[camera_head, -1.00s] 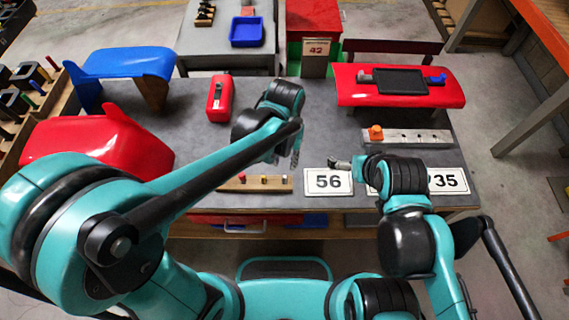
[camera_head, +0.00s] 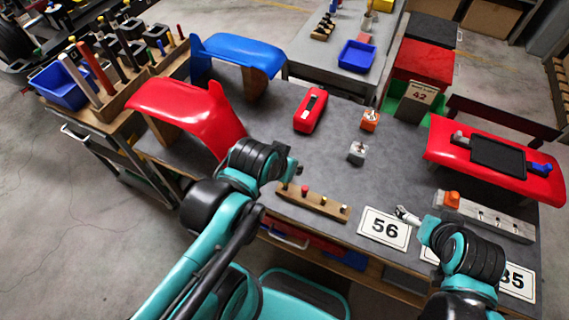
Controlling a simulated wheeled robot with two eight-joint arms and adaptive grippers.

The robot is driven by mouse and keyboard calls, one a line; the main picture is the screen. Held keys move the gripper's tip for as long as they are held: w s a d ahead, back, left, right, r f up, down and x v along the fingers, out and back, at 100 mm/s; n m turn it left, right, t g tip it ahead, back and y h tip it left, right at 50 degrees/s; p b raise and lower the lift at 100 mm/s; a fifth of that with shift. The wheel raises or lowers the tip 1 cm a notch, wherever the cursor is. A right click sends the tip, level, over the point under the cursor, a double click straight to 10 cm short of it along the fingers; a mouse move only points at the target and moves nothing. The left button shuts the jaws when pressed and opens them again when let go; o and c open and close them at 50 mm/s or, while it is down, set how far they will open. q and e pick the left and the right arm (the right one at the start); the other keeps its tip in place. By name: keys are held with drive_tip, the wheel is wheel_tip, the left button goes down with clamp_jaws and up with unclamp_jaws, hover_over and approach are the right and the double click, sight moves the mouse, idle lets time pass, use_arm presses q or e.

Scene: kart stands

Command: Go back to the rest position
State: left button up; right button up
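My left arm comes in from the lower left, and its dark wrist is over the table's (camera_head: 345,185) front edge, left of the wooden strip with pegs (camera_head: 312,203). My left gripper (camera_head: 291,166) is mostly hidden behind the wrist, so its finger opening cannot be made out. My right arm comes in from the lower right. My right gripper (camera_head: 405,215) points left beside the white plate marked 56 (camera_head: 384,229). Its fingers are small and seen edge-on, so I cannot tell whether they are open. No held object shows at either gripper.
A red fender (camera_head: 190,110) and a blue fender (camera_head: 240,52) stand at the left. A red case (camera_head: 311,110), an orange block (camera_head: 370,120) and a grey block (camera_head: 357,152) are on the table. A red bodywork panel (camera_head: 500,167) and a grey bar (camera_head: 490,219) are at right.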

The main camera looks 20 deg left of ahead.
use_arm(q)
drive_tip(key=shift+s+a+t, duration=0.25)
drive_tip(key=shift+a+t, duration=0.05)
drive_tip(key=shift+a, duration=0.25)
drive_tip(key=shift+f+b, duration=0.95)
